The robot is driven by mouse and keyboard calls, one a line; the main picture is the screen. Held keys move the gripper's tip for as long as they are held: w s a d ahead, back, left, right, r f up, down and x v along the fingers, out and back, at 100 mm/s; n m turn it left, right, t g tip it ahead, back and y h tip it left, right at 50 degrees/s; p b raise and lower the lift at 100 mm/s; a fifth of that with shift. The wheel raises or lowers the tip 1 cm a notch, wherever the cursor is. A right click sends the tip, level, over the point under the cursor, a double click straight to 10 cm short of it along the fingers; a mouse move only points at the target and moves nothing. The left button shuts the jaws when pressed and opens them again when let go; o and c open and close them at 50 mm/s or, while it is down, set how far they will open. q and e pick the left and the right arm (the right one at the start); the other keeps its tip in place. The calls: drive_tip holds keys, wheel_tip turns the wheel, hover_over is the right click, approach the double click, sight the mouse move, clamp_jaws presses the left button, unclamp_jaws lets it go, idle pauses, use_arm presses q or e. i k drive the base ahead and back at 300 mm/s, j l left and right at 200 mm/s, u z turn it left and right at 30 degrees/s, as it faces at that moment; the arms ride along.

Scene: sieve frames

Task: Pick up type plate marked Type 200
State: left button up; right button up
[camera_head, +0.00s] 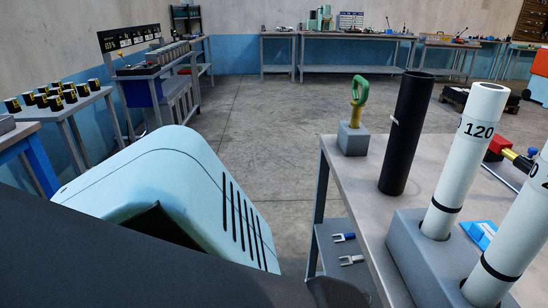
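I cannot make out a type plate marked Type 200 anywhere in the head view. On the right-hand table (352,177), a white tube marked 120 (462,160) stands tilted in a grey block holder (424,262). A second white tube (516,240) stands beside it, its marking cut off by the right edge. A black tube (407,133) stands upright behind them. Neither of my grippers is in view.
A green and yellow handled tool (358,100) stands in a grey block at the table's far corner. Two fork-shaped pieces (346,238) lie on a lower shelf. Several black and yellow blocks (55,102) stand on a left bench. The middle floor (270,130) is clear.

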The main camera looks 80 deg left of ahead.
sight(482, 233)
drive_tip(key=u, duration=0.95)
